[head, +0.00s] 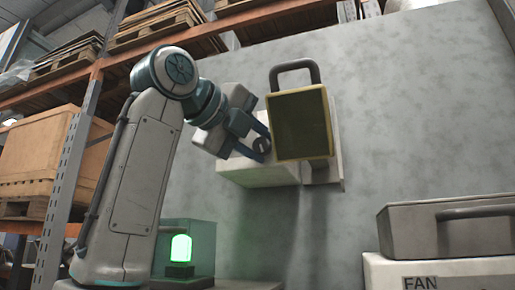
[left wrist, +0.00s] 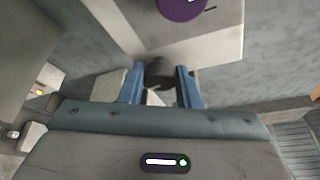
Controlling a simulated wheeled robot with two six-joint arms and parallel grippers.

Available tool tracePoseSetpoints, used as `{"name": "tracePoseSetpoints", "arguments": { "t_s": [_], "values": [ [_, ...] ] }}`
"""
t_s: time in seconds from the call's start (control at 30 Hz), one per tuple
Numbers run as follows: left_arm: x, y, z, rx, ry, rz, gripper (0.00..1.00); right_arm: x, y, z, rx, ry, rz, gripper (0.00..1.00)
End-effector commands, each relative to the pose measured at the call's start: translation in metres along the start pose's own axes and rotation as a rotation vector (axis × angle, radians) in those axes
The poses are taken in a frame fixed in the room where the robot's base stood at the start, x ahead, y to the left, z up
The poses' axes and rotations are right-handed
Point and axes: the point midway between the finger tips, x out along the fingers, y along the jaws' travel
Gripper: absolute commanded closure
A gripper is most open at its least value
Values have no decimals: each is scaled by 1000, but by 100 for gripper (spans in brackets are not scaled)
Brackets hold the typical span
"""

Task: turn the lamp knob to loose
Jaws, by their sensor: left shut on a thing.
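The lamp (head: 302,124) hangs on the grey wall in the head view, a dark square face in a yellow frame with a dark handle on top. Its dark round knob (head: 262,145) is at the left side of the lamp. My left gripper (head: 256,141) reaches it from the left, with blue fingers shut on it. In the left wrist view the dark knob (left wrist: 160,73) sits between the two blue fingertips of my left gripper (left wrist: 160,86). Any marking on the knob is too small to read. My right gripper is not in view.
A glowing green light (head: 180,248) stands low at the left. A grey case with a handle (head: 447,228) rests on a box marked FAN at the right. Shelving with pallets (head: 150,22) is behind.

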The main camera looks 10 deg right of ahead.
Motion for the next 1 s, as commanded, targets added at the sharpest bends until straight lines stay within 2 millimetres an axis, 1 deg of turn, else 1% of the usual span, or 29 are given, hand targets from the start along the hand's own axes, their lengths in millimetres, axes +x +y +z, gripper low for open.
{"name": "tracePoseSetpoints", "arguments": {
  "t_s": [0.03,0.2,0.5,1.0],
  "values": [
    [1,4,-1,-32,0,-12,93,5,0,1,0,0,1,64],
    [1,4,-1,-142,1,-57,93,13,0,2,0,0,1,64],
    [1,4,-1,-268,0,-108,93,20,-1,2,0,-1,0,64],
    [1,4,0,-302,1,-122,93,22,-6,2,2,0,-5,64]
  ]
}}
